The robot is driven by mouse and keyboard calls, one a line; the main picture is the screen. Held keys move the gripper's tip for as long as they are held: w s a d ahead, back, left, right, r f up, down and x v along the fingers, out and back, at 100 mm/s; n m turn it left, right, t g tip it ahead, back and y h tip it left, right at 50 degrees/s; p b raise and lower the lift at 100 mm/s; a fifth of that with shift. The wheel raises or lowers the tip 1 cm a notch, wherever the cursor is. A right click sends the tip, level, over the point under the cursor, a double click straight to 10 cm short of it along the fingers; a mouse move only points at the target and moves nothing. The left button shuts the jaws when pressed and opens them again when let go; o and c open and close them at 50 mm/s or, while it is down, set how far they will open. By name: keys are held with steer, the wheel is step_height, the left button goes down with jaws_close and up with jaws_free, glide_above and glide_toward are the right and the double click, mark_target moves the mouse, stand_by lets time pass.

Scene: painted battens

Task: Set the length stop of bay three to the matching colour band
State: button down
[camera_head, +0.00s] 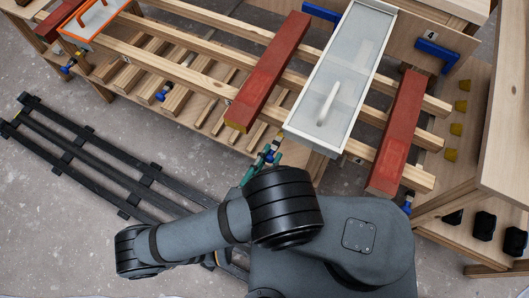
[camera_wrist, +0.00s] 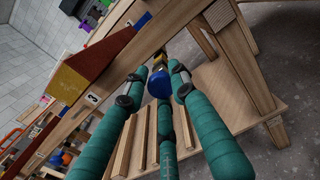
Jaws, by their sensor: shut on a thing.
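In the wrist view, my gripper (camera_wrist: 160,80) has its teal fingers closed around a blue knob (camera_wrist: 159,86). The knob is on the length stop, whose brass-coloured part (camera_wrist: 160,60) shows just beyond it at the wooden rail. A label reading 3 (camera_wrist: 92,98) is on the rail to the left. A blue patch (camera_wrist: 143,21) shows on the rail above; I cannot tell whether it is a colour band. In the head view, my gripper (camera_head: 269,153) is at the front rail, partly hidden by my arm.
A red batten with a yellow end (camera_head: 268,72) lies across the rails, also in the wrist view (camera_wrist: 68,84).

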steer(key=shift+d+r, duration=0.1)
steer(key=shift+r, duration=0.2)
steer(key=c, duration=1.7)
jaws_free()
steer(key=shift+o, duration=1.2)
steer(key=shift+f, duration=0.15)
steer(key=shift+s, duration=0.1)
steer(key=v, duration=1.2)
steer(key=shift+w, duration=0.2)
